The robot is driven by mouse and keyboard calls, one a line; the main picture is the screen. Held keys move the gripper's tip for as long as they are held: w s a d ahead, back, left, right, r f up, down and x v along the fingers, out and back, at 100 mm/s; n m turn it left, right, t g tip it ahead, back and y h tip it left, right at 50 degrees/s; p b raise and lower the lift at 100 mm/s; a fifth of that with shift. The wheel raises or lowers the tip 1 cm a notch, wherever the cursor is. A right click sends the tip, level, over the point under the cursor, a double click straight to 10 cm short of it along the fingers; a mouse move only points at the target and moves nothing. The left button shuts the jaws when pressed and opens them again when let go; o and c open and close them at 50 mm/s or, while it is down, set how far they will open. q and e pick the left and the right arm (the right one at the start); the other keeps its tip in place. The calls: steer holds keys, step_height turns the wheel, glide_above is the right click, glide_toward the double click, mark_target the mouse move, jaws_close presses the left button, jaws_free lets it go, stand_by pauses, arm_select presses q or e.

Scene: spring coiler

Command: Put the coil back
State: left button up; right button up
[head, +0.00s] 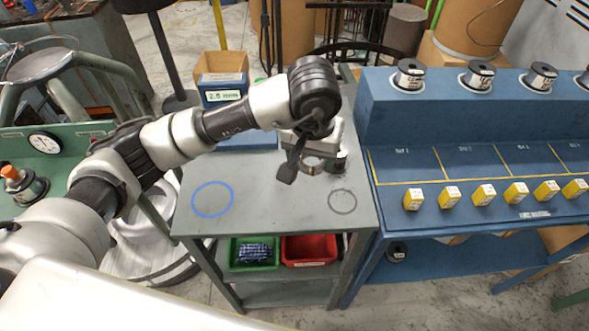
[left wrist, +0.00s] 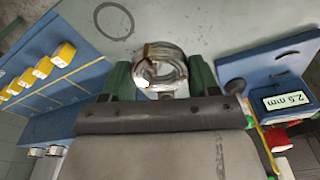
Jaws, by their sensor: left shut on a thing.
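A small coil of silvery wire (left wrist: 160,68), tied with brownish bands, sits between the green fingers of my left gripper (left wrist: 161,78) in the left wrist view. The gripper is shut on it. In the head view my left gripper (head: 316,160) is over the back right part of the grey table (head: 270,190), and the coil (head: 311,163) shows partly below the wrist. How far the coil is above the table is hard to tell. My right gripper is not in view.
The tabletop bears a blue ring (head: 213,199) and a dark ring (head: 342,201). A blue rack (head: 465,140) with spools (head: 478,75) and yellow blocks (head: 486,194) stands right. A display (head: 223,95) is behind. Green (head: 233,253) and red (head: 309,263) bins sit below.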

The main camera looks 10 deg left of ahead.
arm_select(q)
steer(key=p, duration=0.2)
glide_toward(277, 167)
steer(key=shift+s+d+f, duration=0.2)
steer(key=shift+s+d, duration=0.05)
steer(key=shift+d, duration=0.35)
steer(key=shift+s+d+f, duration=0.15)
steer(key=shift+s+d, duration=0.15)
steer(key=shift+d, duration=0.3)
steer(key=shift+w+a+f, duration=0.9)
steer(key=shift+a+f, duration=0.1)
steer(key=shift+a, duration=0.15)
steer(key=shift+a+f, duration=0.15)
steer(key=shift+f, duration=0.05)
step_height(277, 167, down, 4)
steer(key=shift+r+p, duration=0.1)
steer(key=shift+p, duration=0.5)
steer(key=shift+f, duration=0.2)
steer(key=o, duration=1.1)
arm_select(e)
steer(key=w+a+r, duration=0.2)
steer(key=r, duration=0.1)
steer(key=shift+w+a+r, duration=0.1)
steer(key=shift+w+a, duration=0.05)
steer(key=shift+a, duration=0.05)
arm_select(q)
steer(key=shift+r, duration=0.1)
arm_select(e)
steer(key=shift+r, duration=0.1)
